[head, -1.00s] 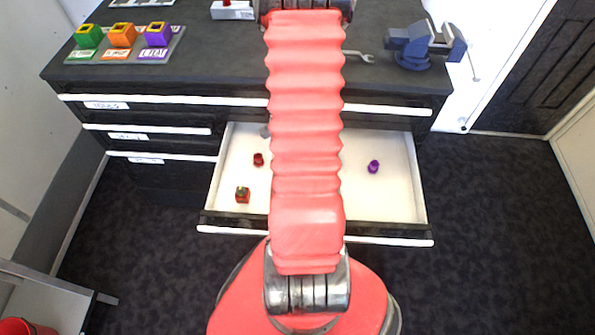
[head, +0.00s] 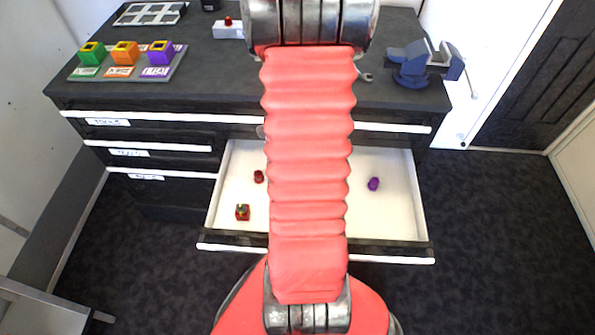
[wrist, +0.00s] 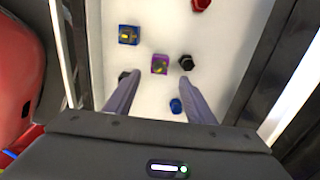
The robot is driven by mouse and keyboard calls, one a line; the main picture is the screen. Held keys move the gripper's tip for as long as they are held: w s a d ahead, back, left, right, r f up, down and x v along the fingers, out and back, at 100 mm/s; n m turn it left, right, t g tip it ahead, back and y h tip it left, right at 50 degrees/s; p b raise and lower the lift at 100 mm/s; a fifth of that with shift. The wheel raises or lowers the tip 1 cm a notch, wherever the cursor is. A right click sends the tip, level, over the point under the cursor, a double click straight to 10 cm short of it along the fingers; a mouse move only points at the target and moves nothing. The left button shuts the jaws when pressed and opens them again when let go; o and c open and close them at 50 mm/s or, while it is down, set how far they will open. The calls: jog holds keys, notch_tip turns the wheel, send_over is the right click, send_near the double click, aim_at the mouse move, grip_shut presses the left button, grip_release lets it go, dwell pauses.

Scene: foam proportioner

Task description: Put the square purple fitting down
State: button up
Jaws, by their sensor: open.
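The square purple fitting (wrist: 159,65) has a yellowish centre and appears to rest on the white floor of the open drawer (head: 395,215). My gripper (wrist: 159,77) is open, one finger to each side. The fitting shows between and just beyond the fingertips, with white floor visible on both sides of it, so the fingers do not appear to touch it. I cannot tell how high the fingertips are above the floor. In the head view my arm hides both the gripper and this fitting.
Near the fitting lie a black fitting (wrist: 187,62), a square blue one (wrist: 129,35) and a small blue one (wrist: 176,105). A square red one (head: 242,212) and a small purple one (head: 373,184) are also in the drawer. A vise (head: 420,65) stands on the worktop.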

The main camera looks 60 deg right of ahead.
dwell(0.6)
jog(key=w+a+r+n+t+h, duration=0.1)
jog(key=w+a+r+n, duration=0.4)
jog(key=a+r+n, duration=0.25)
jog(key=w+a+r+n+t, duration=0.1)
jog(key=w+a+r+n, duration=0.5)
jog(key=r+n, duration=0.15)
jog(key=s+a+r+n+t, duration=0.1)
jog(key=s+a+r+n, duration=0.1)
jog(key=a+r+n, duration=0.4)
jog(key=s+a+r+n+t+y, duration=0.1)
jog(key=s+a+r+n+t, duration=0.1)
jog(key=a+r+n, duration=0.4)
jog(key=shift+a+r+n+t, duration=0.3)
jog(key=shift+a+n, duration=1.5)
jog(key=shift+a, duration=1.6)
jog(key=shift+c, duration=0.3)
